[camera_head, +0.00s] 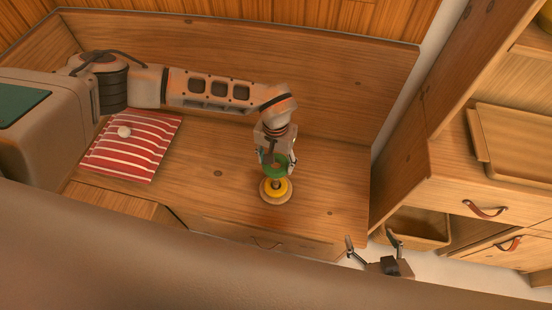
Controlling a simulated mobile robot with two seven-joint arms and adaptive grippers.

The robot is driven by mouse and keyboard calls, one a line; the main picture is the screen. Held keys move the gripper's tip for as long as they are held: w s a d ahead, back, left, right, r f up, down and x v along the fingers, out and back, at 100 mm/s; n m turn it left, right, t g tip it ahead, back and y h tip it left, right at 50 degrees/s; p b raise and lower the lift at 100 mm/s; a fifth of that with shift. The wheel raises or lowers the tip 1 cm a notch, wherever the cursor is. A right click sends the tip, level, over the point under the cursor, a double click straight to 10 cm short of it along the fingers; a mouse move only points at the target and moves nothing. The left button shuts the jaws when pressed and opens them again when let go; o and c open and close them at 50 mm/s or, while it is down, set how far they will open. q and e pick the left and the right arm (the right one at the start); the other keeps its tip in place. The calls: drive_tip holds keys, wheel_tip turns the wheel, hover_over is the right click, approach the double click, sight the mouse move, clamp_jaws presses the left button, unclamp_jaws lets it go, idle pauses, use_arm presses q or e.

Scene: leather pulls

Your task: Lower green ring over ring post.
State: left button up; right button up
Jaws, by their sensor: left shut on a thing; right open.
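My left gripper (276,157) points down over the desk and is shut on the green ring (271,171). The ring post (276,200) stands on the desk below it, with a round wooden base and a yellow ring (277,188) around it. The green ring appears just above the yellow ring, with a small gap in the picture. The gripper and green ring hide the post's upper part, so I cannot tell whether the post is inside the green ring. My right gripper (373,243) is open and empty, low in front of the desk's right end.
A red and white striped cloth (135,147) lies on the desk at left, with a small white ball (124,132) on it. The desk top right of the post is clear.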

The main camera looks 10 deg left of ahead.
use_arm(q)
wheel_tip(320, 180, down, 2)
drive_tip(key=shift+f+b, duration=0.1)
drive_tip(key=shift+b, duration=0.4)
drive_tip(key=shift+f+b, duration=0.45)
drive_tip(key=shift+f, duration=0.25)
drive_tip(key=shift+f+b, duration=0.3)
drive_tip(key=shift+f, duration=0.2)
drive_tip(key=shift+f+b, duration=1.15)
drive_tip(key=shift+f, duration=0.9)
use_arm(e)
drive_tip(key=f, duration=0.1)
drive_tip(key=d+f, duration=0.1)
drive_tip(key=f, duration=0.1)
drive_tip(key=shift+w+d+f, duration=0.1)
drive_tip(key=shift+w+f, duration=0.1)
drive_tip(key=shift+f, duration=0.1)
drive_tip(key=shift+w+r, duration=0.15)
drive_tip(key=shift+r, duration=0.1)
use_arm(q)
drive_tip(key=shift+f, duration=0.15)
